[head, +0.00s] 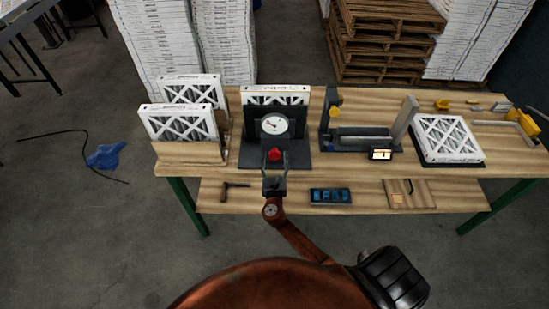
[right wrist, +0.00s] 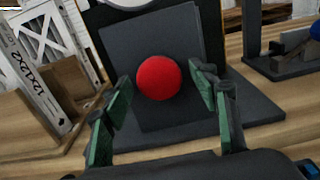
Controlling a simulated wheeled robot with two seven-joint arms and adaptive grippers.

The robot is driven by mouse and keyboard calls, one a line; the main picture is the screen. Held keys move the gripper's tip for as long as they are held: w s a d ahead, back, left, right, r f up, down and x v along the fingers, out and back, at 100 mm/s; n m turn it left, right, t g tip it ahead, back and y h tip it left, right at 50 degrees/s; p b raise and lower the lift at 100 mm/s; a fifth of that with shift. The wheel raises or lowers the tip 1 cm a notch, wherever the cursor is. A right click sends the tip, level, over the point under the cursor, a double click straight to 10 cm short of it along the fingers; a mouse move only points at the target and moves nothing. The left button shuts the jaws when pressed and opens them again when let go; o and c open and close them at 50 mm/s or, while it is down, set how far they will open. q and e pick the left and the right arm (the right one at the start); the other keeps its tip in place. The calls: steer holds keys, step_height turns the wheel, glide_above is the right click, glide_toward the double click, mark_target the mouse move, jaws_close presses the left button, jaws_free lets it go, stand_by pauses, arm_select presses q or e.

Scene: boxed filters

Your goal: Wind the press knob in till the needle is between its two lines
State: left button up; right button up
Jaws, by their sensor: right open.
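The press (head: 248,155) is a dark stand on the workbench with a white-framed filter (head: 275,91) standing in it. Its round white dial (head: 274,124) faces me; the needle and its lines are too small to read. The red press knob (head: 274,154) sits below the dial. My right gripper (head: 274,160) is at the knob, with fingers apart. In the right wrist view, the red knob (right wrist: 159,78) lies between and slightly beyond the two green-padded fingertips (right wrist: 160,92), with gaps on both sides. My left gripper is not in view.
Boxed filters (head: 178,124) stand in a wooden holder left of the press. A dark fixture (head: 362,132) stands to the right, then a flat filter (head: 447,138). A blue tray (head: 330,196) and a dark tool (head: 234,186) lie on the lower shelf.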

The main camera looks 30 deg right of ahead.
steer(key=c, duration=1.2)
steer(key=shift+o, duration=0.2)
steer(key=shift+f+m+b, duration=0.15)
steer(key=shift+m+b, duration=1.35)
steer(key=shift+b, duration=0.2)
steer(key=shift+a+m+b, duration=0.1)
steer(key=shift+m+b, duration=1.15)
steer(key=shift+m, duration=0.35)
steer(key=o, duration=1.2)
steer(key=shift+c, duration=0.2)
steer(key=shift+r, duration=0.2)
